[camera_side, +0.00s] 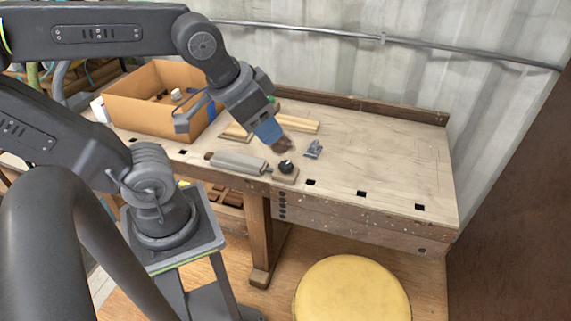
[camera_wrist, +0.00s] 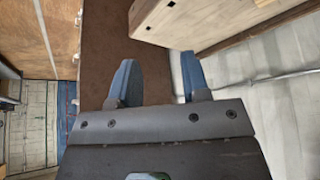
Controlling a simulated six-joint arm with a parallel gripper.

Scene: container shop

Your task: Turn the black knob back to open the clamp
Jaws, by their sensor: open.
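The black knob (camera_side: 286,167) sits on a small wooden block near the front edge of the workbench, at the right end of a grey, roller-like piece (camera_side: 237,163). I take this to be the clamp, but its jaws are too small to make out. My gripper (camera_side: 270,134) is above and slightly left of the knob, apart from it, with its blue fingers angled down to the right. In the wrist view my gripper (camera_wrist: 160,75) is open, with its two blue fingers apart and nothing held between them. The knob is not visible there.
A brown patch (camera_side: 283,145) lies just beyond the fingertips; I cannot tell what it is. A small grey metal piece (camera_side: 313,149) stands right of it. A cardboard box (camera_side: 150,105) is at left. Wooden strips (camera_side: 298,123) lie behind. The bench's right side (camera_side: 395,155) is clear.

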